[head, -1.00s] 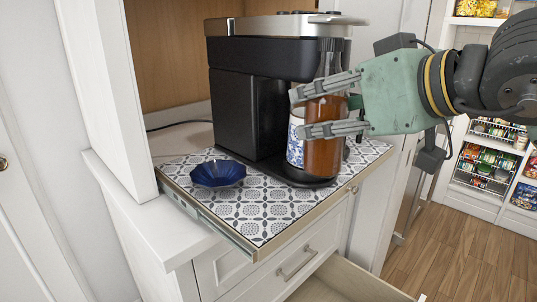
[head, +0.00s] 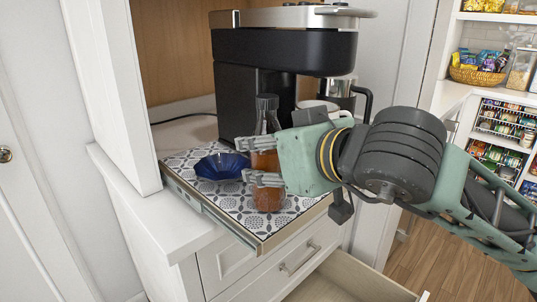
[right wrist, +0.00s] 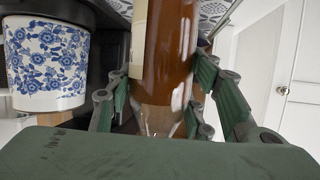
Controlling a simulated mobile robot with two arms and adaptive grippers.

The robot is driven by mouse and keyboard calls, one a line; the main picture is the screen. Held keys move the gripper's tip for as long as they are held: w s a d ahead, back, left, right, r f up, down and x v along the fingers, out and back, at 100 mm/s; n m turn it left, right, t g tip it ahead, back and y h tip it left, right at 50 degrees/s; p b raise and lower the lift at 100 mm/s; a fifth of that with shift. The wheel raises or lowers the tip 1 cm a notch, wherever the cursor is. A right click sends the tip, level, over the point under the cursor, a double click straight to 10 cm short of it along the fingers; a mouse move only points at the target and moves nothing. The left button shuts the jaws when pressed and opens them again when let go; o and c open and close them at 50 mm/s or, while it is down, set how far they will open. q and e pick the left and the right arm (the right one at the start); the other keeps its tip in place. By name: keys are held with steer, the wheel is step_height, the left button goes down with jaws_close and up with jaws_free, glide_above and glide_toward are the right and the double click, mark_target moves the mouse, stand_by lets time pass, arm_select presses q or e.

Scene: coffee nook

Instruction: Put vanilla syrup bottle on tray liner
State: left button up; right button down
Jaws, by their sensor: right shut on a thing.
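The vanilla syrup bottle (head: 268,196) is amber with a dark cap and stands upright. My right gripper (head: 250,161) comes in from the right, its fingers shut around the bottle's middle. In the right wrist view the bottle (right wrist: 168,45) is between the fingers (right wrist: 165,95). My left gripper is not in view.
A dark blue bowl (head: 221,167) sits on the liner, left of the bottle. A black coffee machine (head: 285,50) stands behind. A blue-flowered white mug (right wrist: 47,60) is beside the bottle in the wrist view. A drawer (head: 345,282) is open below.

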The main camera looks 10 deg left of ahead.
steer(key=shift+r, duration=0.15)
steer(key=c, duration=0.9)
jaws_free()
steer(key=v, duration=1.2)
steer(key=shift+s, duration=0.1)
